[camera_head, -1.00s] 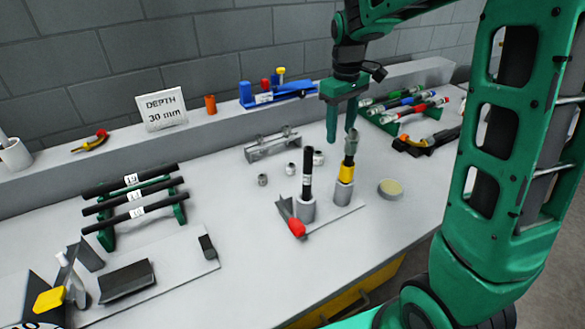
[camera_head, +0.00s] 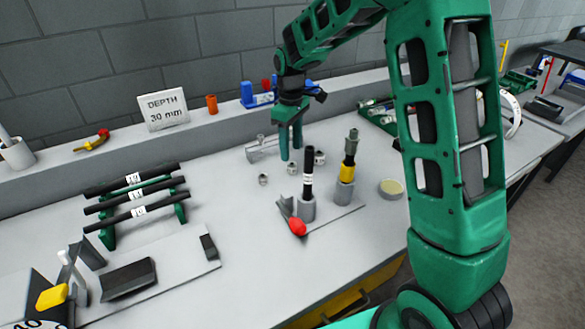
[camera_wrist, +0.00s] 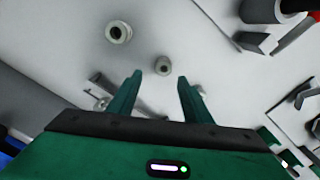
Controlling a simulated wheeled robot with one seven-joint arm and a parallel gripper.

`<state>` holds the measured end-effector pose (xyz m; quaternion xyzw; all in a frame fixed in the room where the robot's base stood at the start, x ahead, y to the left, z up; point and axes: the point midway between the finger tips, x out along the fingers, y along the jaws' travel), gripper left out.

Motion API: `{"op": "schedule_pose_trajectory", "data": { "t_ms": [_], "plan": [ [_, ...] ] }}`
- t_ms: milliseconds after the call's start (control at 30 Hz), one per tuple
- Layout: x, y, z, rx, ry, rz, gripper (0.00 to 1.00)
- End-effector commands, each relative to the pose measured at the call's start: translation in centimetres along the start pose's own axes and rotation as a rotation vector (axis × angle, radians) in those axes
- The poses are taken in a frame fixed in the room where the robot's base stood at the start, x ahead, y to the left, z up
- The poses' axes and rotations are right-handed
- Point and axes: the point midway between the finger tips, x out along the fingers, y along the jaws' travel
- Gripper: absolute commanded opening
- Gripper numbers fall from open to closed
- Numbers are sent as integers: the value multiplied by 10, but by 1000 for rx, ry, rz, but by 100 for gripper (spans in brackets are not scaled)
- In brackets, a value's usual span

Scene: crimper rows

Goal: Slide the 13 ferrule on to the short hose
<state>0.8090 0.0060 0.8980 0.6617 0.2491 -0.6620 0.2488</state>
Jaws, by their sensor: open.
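Several small grey metal ferrules stand on the bench: a left one (camera_head: 263,179), a middle one (camera_head: 293,168) and a right one (camera_head: 319,158). Their sizes cannot be read. A short black hose (camera_head: 309,163) with a white label stands upright in a grey holder (camera_head: 307,210), its top end bare. My gripper (camera_head: 291,153) is open and empty, pointing down above the bench behind the middle ferrule. In the wrist view, my gripper (camera_wrist: 160,80) has one ferrule (camera_wrist: 162,65) just beyond the gap between its fingertips and another (camera_wrist: 118,31) up and left.
An upright fitting with a yellow band (camera_head: 349,170) stands right of the hose. Black hoses lie on a green rack (camera_head: 108,234) at left. A round dish (camera_head: 391,188) lies at right.

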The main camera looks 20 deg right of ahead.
Motion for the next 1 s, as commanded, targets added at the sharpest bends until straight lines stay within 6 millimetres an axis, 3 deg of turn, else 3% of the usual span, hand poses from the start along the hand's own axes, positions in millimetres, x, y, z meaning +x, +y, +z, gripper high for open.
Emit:
{"op": "schedule_pose_trajectory", "data": {
  "t_ms": [300, 600, 667, 800, 1000],
  "plan": [
    [41, -5, 5, 1, -2, -1, 45],
    [46, -4, 4, 1, 0, 0, 45],
    [46, -4, 4, 1, 0, 0, 36],
    [46, -4, 4, 1, 0, 0, 2],
    [45, -4, 4, 1, 0, 0, 0]
  ]
}}
